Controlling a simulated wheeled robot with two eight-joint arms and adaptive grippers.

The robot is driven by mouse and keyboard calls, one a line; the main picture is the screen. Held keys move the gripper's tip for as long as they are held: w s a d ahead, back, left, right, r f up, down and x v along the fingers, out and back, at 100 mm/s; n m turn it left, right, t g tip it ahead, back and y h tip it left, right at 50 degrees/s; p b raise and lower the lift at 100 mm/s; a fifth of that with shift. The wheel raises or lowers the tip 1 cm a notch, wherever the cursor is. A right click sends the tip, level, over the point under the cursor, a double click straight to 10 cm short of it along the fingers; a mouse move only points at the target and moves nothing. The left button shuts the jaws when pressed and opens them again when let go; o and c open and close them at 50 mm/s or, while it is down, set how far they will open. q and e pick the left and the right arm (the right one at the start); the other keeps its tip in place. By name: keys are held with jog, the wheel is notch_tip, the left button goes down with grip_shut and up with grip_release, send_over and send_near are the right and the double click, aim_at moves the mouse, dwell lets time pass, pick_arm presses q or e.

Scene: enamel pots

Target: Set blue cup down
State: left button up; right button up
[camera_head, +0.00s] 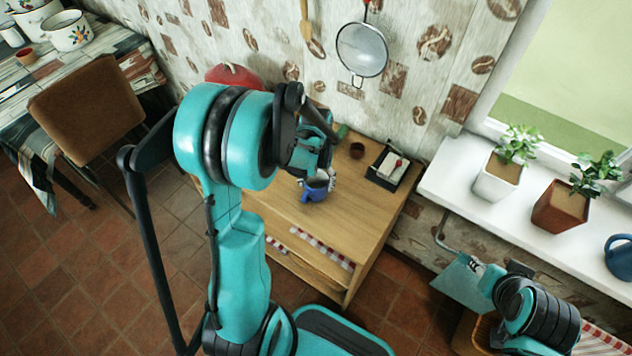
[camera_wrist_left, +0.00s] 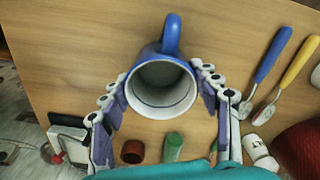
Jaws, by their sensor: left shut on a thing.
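The blue cup (camera_head: 316,190) is at the top of the wooden cabinet (camera_head: 345,222), near its front part. My left gripper (camera_head: 318,172) is shut on it, with a finger on each side. In the left wrist view the cup (camera_wrist_left: 163,88) shows its open, pale, empty inside, with the handle pointing to the top of the picture. The fingers of my left gripper (camera_wrist_left: 163,92) lie against its sides. I cannot tell whether its base touches the wood. My right arm shows at the lower right; its fingers are not clear.
On the cabinet are a black tray (camera_head: 388,168), a small brown pot (camera_head: 357,150) and a green item (camera_wrist_left: 173,147). A blue-handled tool (camera_wrist_left: 268,62) and a yellow-handled tool (camera_wrist_left: 292,72) lie beside the cup. Wood around the cup is bare. Potted plants stand on the windowsill (camera_head: 452,192).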

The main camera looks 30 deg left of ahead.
pick_arm(q)
jog(key=shift+f, duration=0.15)
jog(key=o, duration=1.3)
jog(key=shift+o, duration=0.2)
notch_tip(320, 180, up, 12)
jog(key=p, duration=0.5)
jog(key=s+d+r+m+t, duration=0.3)
jog(key=s+d+r+t, duration=0.4)
jog(key=s+d+r, duration=0.2)
jog(key=shift+s+d+m, duration=0.3)
jog(key=shift+s+d, duration=0.45)
jog(key=shift+s, duration=0.1)
